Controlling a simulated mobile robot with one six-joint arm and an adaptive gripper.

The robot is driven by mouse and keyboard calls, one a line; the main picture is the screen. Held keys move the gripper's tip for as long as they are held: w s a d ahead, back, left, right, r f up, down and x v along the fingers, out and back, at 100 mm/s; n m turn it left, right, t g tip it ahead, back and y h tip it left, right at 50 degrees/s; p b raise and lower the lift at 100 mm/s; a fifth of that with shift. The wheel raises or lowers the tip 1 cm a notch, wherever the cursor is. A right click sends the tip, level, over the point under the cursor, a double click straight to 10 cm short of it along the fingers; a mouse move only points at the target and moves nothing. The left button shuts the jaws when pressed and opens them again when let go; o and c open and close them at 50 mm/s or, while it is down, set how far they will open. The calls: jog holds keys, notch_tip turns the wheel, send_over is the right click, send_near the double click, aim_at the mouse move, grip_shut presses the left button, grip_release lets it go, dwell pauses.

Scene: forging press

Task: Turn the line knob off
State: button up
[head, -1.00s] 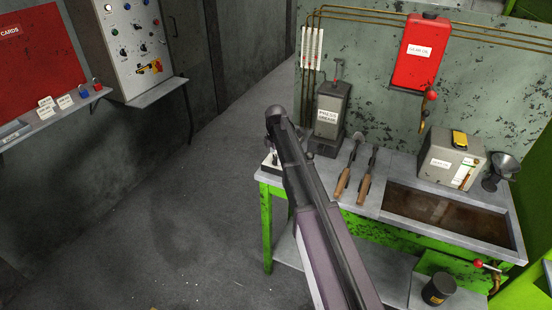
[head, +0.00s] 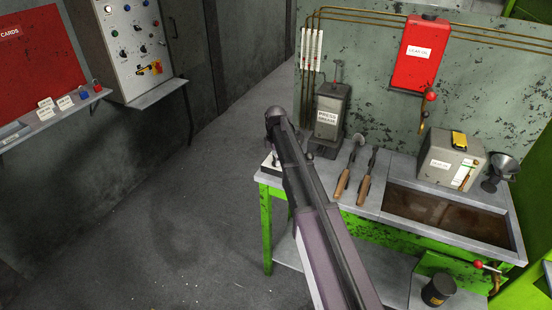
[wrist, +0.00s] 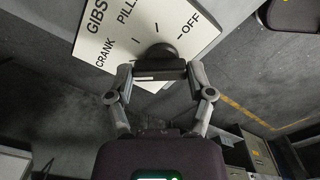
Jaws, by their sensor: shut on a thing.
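The line knob (wrist: 160,57) is a dark round knob with a bar grip, on a white plate (wrist: 125,30) in the wrist view. The plate reads GIBS, PILL..., CRANK and OFF, with tick marks around the knob. My gripper (wrist: 160,71) is shut on the knob's bar, one finger at each end. Which label the knob points at cannot be told. In the head view my arm hides the knob; a bit of the white plate (head: 267,162) shows at the left end of the green bench.
The bench (head: 400,167) carries a grey grease box (head: 329,118), two wooden-handled tools (head: 354,178), a sunken tray (head: 445,215), a beige box (head: 450,162) and a funnel (head: 500,170). A red box (head: 421,50) hangs behind. The floor left of the bench is clear.

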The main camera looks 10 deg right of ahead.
jog(key=m, duration=0.6)
jog(key=shift+m, duration=0.3)
jog(key=m, duration=0.6)
jog(key=shift+s, duration=0.1)
jog(key=m, duration=0.6)
jog(key=shift+m, duration=0.3)
jog(key=m, duration=0.6)
jog(key=shift+s+m, duration=0.1)
jog(key=shift+m, duration=0.2)
jog(key=o, duration=1.1)
